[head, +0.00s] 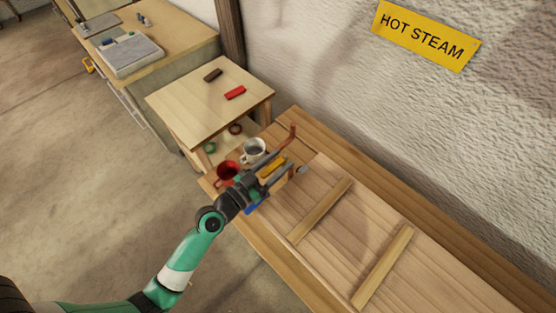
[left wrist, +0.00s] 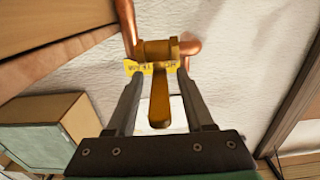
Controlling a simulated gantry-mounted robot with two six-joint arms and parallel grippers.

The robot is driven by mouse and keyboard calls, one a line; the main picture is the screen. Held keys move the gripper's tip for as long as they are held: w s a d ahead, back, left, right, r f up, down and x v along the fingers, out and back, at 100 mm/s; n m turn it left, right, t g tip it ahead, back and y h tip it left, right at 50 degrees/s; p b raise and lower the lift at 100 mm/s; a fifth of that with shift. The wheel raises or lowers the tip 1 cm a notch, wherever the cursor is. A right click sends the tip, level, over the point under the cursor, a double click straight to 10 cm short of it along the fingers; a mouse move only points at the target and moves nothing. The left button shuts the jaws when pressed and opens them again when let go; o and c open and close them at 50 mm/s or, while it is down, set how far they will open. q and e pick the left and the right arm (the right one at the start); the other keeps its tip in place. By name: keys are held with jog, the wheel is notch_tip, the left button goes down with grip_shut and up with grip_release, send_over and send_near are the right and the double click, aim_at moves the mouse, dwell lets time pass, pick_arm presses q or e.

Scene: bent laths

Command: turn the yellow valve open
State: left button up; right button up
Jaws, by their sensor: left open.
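The yellow valve (head: 272,167) is at the left end of the wooden bench, by a bent copper pipe (head: 291,138). In the left wrist view its yellow lever (left wrist: 160,100) hangs from a brass body (left wrist: 157,50) between copper pipe ends. My left gripper (head: 280,174) is at the valve. In the left wrist view its open fingers (left wrist: 160,78) stand on either side of the lever, with a gap visible on both sides. My right gripper is not in view.
A white mug (head: 254,150) and a red mug (head: 227,173) stand close to my left gripper. Laths (head: 383,267) lie across the bench. A small table (head: 190,100) holds a red block (head: 235,92) and a dark block (head: 213,75). A yellow HOT STEAM sign (head: 425,35) is on the wall.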

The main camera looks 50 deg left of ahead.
pick_arm(q)
grip_shut()
dwell(1.3)
